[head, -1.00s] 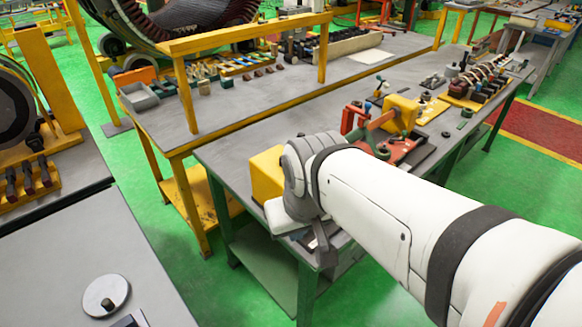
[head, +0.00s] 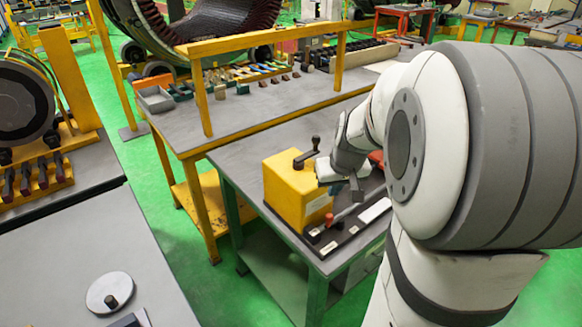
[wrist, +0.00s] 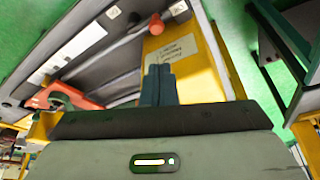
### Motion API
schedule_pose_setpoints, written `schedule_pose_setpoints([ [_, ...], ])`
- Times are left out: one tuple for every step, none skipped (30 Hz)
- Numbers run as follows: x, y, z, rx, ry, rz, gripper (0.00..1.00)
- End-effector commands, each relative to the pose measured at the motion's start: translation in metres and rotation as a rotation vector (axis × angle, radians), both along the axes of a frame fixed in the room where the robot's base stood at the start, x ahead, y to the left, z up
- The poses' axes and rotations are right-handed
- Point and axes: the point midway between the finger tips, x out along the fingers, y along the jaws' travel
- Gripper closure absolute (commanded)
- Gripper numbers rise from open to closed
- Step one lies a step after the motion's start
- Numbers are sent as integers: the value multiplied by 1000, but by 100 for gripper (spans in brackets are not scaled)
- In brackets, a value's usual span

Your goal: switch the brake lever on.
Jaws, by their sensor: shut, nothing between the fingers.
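A yellow box (head: 291,185) stands on the near end of the grey bench, with a black crank-like handle (head: 307,153) on top. At its foot, on a dark base plate, is a short lever with a red knob (head: 329,218); I cannot tell which one is the brake lever. In the wrist view the red knob (wrist: 157,24) shows at the end of a grey rod, beside the yellow box (wrist: 185,50) and its unreadable label. My gripper (head: 355,190) hangs beside the box, right of it. Its fingers (wrist: 158,72) are together, empty, and appear apart from the red knob.
Red parts (wrist: 60,97) lie further along the bench. A yellow-framed bench (head: 235,115) with tools stands behind. My arm hides much of the right side.

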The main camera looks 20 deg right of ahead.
Motion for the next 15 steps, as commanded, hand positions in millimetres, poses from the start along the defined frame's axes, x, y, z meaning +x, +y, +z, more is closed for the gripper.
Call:
schedule_pose_setpoints([
  [2, -4, -3, -1, -1, -4, 100],
  [3, -5, -3, -1, -2, -6, 100],
  [3, -6, -3, -1, -3, -6, 100],
  [3, -6, -3, -1, -3, -6, 100],
  [3, -6, -2, -1, -3, -6, 100],
  [3, -6, -2, -1, -3, -6, 100],
  [3, -6, -2, -1, -3, -6, 100],
  [3, -5, -2, -1, -3, -6, 100],
  [3, -5, -2, -1, -2, -6, 100],
  [3, -5, -2, -1, -2, -6, 100],
  [3, -5, -3, -1, -2, -6, 100],
  [3, -5, -4, 0, -1, -5, 100],
  [4, -5, -5, 0, 0, -5, 100],
  [4, -5, -7, 0, 0, -5, 100],
  [6, -6, -11, 1, 1, -5, 100],
])
